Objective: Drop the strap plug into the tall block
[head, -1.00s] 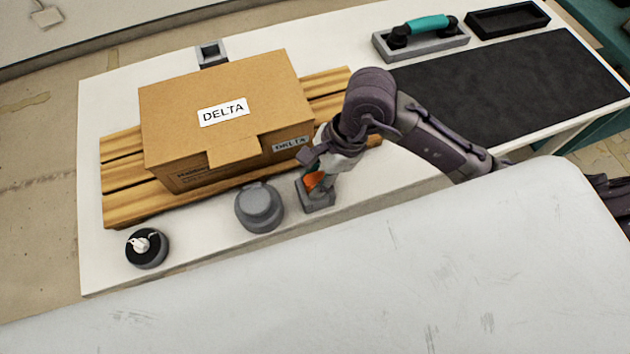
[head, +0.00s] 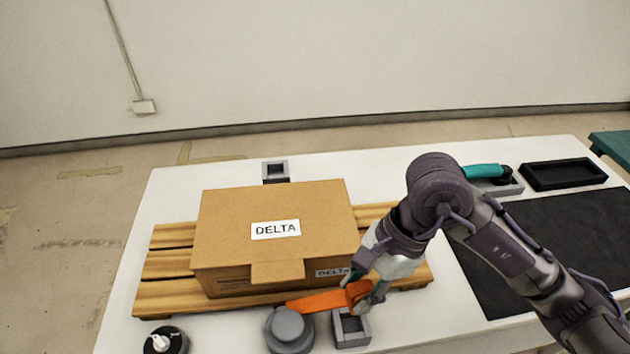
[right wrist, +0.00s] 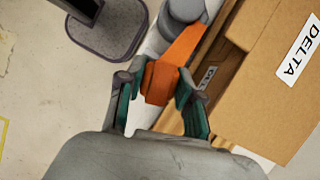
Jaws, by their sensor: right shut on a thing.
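The orange strap plug (head: 325,300) is in my right gripper (head: 360,292), in front of the carton. In the right wrist view, the gripper (right wrist: 160,92) is shut on the wide end of the plug (right wrist: 162,80), and the narrow end points away. A grey block with a square opening (head: 350,330) stands just below the gripper, its opening empty. Another grey block with a square opening (head: 276,170) stands behind the carton at the table's back edge. I cannot tell for sure which block is taller. My left gripper is not in view.
A carton marked DELTA (head: 270,215) sits on a wooden pallet (head: 165,264). A grey round-topped object (head: 289,328) and a black round holder (head: 165,342) stand in front. At right are a teal-handled item (head: 484,172), a black tray (head: 562,174) and a dark mat (head: 570,250).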

